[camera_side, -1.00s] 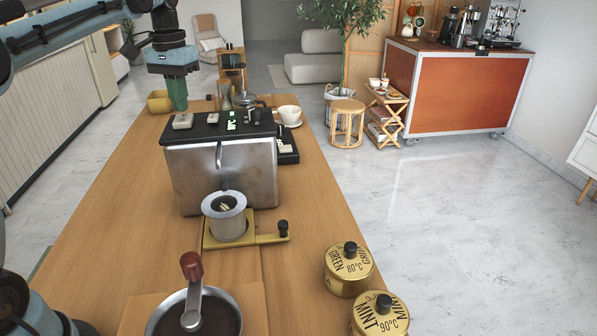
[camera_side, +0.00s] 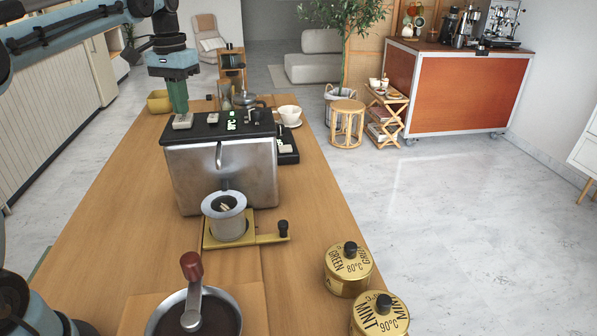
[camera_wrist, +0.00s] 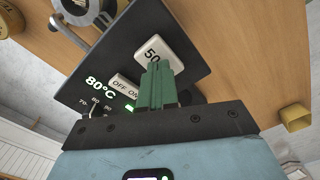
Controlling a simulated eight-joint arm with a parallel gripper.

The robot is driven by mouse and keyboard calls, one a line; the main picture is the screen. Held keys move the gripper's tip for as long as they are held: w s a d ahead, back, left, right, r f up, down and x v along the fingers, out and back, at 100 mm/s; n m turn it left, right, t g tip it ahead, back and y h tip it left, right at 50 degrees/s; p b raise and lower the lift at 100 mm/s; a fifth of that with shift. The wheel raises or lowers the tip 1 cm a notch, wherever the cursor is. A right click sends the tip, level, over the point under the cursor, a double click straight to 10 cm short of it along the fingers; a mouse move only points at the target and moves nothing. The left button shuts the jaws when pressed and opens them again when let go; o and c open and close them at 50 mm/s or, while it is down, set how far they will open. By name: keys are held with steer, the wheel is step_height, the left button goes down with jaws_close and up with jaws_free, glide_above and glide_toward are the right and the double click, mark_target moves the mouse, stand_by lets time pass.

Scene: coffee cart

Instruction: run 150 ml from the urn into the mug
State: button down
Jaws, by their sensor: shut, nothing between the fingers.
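The urn (camera_side: 222,175) is a steel box with a black top and a tap at its front. Its lit display reads 80°C in the wrist view (camera_wrist: 99,87). A white button marked 50 (camera_wrist: 160,44) is on the top, beside an OFF/ON switch (camera_wrist: 124,86). A grey cylindrical vessel (camera_side: 228,224), apparently the mug, stands below the tap on a yellow base; its fill level is unclear. My gripper (camera_side: 181,113) is shut and empty, green fingers pointing down at the 50 button. In the wrist view the fingertips (camera_wrist: 158,68) overlap the button's near edge; I cannot tell whether they touch.
A yellow lever handle (camera_side: 270,238) sticks out right of the vessel. A pan-like container with a red-knobbed handle (camera_side: 193,310) and gold tins (camera_side: 348,270) stand in front. A teapot (camera_side: 247,100) and white cup (camera_side: 289,114) are behind the urn.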

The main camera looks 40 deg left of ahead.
steer(key=shift+f, duration=0.75)
steer(key=shift+r, duration=1.05)
steer(key=shift+f, duration=1.05)
stand_by(1.2)
steer(key=shift+r, duration=1.05)
